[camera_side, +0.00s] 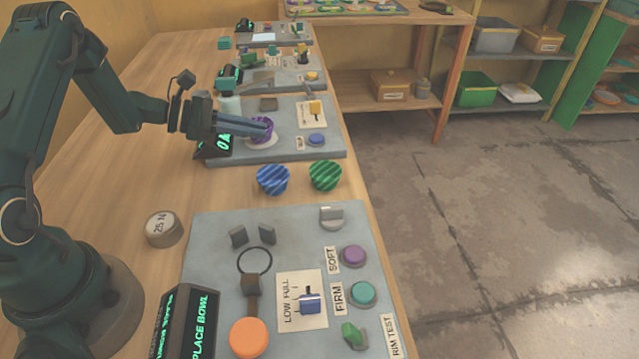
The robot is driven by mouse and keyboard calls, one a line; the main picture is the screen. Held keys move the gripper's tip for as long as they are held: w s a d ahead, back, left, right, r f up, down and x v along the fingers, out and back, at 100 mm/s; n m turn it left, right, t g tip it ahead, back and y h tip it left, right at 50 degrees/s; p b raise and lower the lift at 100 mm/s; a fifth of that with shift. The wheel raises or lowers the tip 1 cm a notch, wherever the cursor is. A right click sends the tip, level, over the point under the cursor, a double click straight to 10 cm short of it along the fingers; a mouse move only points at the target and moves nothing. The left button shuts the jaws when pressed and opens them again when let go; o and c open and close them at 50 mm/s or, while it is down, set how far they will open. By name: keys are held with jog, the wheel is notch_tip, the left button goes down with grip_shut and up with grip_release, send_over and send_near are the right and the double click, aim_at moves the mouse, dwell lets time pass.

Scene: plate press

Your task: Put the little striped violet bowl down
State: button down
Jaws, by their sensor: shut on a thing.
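The little striped violet bowl (262,128) is at the far grey station, over a pale round plate (262,142). My gripper (258,127) reaches in from the left and is shut on the bowl. The fingers hide part of the bowl. I cannot tell whether the bowl touches the pale plate or is just above it.
A blue striped bowl (273,180) and a green striped bowl (325,176) stand on the table between the stations. The near panel (230,225) has buttons, levers and a display reading "PLACE BOWL" (190,325). A "25 N" weight (163,229) stands left of it. A dark display (217,144) stands close under my gripper.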

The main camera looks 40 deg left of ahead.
jog(key=shift+f, duration=0.15)
jog(key=c, duration=0.9)
grip_release()
jog(key=shift+c, duration=0.2)
